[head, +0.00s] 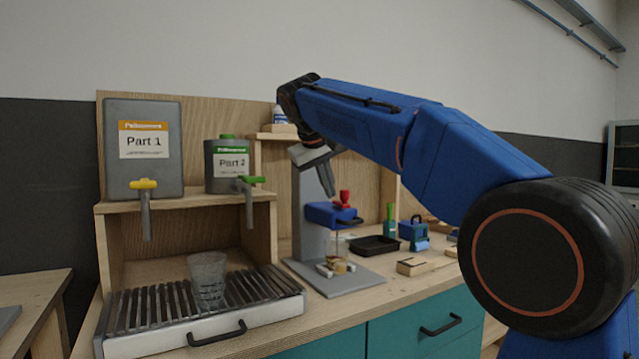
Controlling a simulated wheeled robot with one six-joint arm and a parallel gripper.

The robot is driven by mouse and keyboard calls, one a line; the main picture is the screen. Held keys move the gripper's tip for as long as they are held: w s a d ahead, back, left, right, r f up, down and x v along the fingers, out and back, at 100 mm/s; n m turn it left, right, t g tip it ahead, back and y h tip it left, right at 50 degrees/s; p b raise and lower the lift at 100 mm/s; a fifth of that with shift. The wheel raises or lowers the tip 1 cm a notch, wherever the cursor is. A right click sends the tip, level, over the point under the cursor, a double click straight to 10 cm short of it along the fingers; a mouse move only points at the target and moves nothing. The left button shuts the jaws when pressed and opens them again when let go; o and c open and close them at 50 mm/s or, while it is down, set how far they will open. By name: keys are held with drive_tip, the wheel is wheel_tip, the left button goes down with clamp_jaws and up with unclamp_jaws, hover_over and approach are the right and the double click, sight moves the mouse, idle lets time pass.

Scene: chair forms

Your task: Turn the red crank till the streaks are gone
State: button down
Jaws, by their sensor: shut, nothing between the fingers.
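The red crank (345,198) sits on top of a blue mixer head (332,214) that is fixed to a grey upright stand. A thin shaft runs down from the head to a small cup (337,265) with tan contents on the grey base plate. The cup is small in view, so I cannot tell whether streaks show in it. My gripper (331,187) is shut and empty, pointing down just above and left of the crank. I cannot tell whether it touches the crank.
A clear cup (207,279) stands on the slatted drip tray (140,310) at left, below the Part 1 jug (143,172) and Part 2 can (227,182). A black tray (375,246) and a wooden block mould (412,267) lie right of the mixer.

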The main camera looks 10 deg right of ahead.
sight(347, 194)
drive_tip(key=shift+w+d, duration=0.25)
drive_tip(key=shift+d, duration=0.45)
drive_tip(key=shift+d, duration=0.1)
drive_tip(key=shift+s+d+n+y, duration=0.2)
drive_tip(key=shift+d+n+y, duration=0.1)
drive_tip(key=shift+d+n, duration=0.25)
drive_tip(key=shift+s+d+n+t, duration=0.1)
drive_tip(key=shift+d+n+t, duration=0.2)
drive_tip(key=shift+d, duration=0.65)
